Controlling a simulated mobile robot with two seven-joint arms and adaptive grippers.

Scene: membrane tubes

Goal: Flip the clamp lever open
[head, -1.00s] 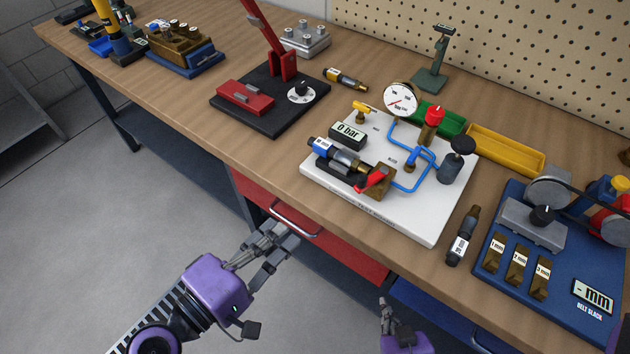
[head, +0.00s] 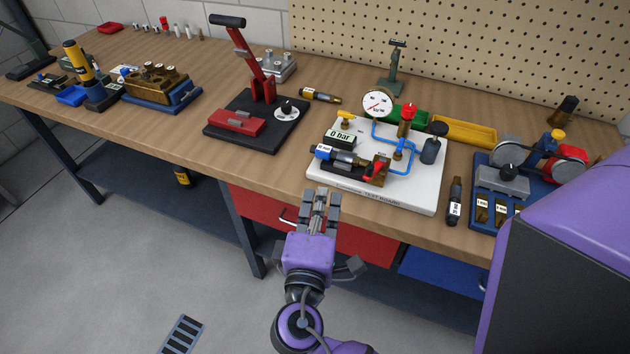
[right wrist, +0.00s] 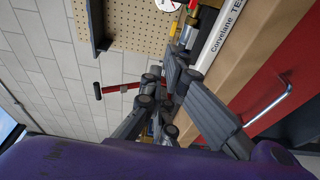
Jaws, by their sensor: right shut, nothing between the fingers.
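The white test board (head: 409,201) lies on the bench, right of centre in the head view. A blue-and-dark tube (head: 338,154) lies along its front left. A small red lever (head: 380,166) sits at the tube's right end, by a brown block; it looks like the clamp lever, lying low. My right gripper (head: 319,196) is shut and empty in front of the bench edge, near the board's front-left corner, apart from the lever. In the right wrist view its fingers cover part of the scene, and the board's edge (right wrist: 224,42) shows beyond them. My left gripper is not in view.
A black-based press with a tall red arm (head: 258,72) stands left of the board. A loose dark tube (head: 454,201) lies to the board's right. A gauge (head: 378,103) and a red knob (head: 408,113) rise behind the lever. A red drawer (head: 352,240) is below the bench edge.

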